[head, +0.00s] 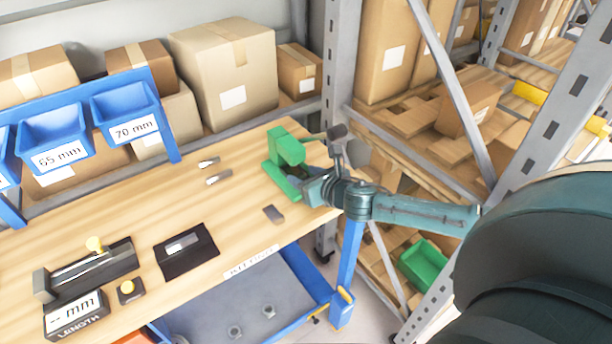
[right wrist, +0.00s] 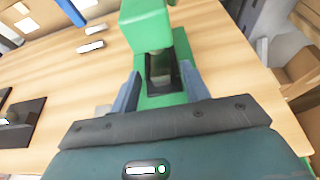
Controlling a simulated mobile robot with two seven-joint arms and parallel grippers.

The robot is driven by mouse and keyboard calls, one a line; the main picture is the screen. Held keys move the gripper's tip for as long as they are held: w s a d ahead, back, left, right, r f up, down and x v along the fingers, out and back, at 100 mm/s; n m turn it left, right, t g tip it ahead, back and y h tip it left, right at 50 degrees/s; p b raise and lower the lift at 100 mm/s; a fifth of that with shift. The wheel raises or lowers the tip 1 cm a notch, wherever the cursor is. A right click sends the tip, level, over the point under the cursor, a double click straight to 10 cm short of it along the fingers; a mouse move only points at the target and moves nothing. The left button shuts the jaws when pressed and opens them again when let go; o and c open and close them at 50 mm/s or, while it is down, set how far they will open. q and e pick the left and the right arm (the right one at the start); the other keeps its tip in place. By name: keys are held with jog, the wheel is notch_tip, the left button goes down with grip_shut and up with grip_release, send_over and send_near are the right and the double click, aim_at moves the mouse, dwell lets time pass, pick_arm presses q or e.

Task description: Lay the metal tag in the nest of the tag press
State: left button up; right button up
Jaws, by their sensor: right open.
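The green tag press (head: 287,148) stands near the right end of the workbench and fills the upper middle of the right wrist view (right wrist: 148,25). Its dark nest (right wrist: 175,75) shows below the head, with a brownish-grey piece in it; I cannot tell whether that is the tag or part of the press. My right gripper (head: 313,190) is at the front of the press. Its open fingers (right wrist: 162,88) stand on either side of the green base, with nothing visibly held. A flat grey metal piece (head: 273,213) lies on the bench left of the gripper. My left gripper is out of view.
Two small metal pieces (head: 209,162) (head: 218,179) lie left of the press. A black mat (head: 172,262) holds another metal piece. A length gauge (head: 92,275) stands at the left front. Blue bins (head: 53,138) hang behind; a rack post (head: 338,70) rises behind the press.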

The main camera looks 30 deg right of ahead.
jog(key=shift+s, duration=0.1)
jog(key=b+v, duration=0.1)
jog(key=v, duration=1.2)
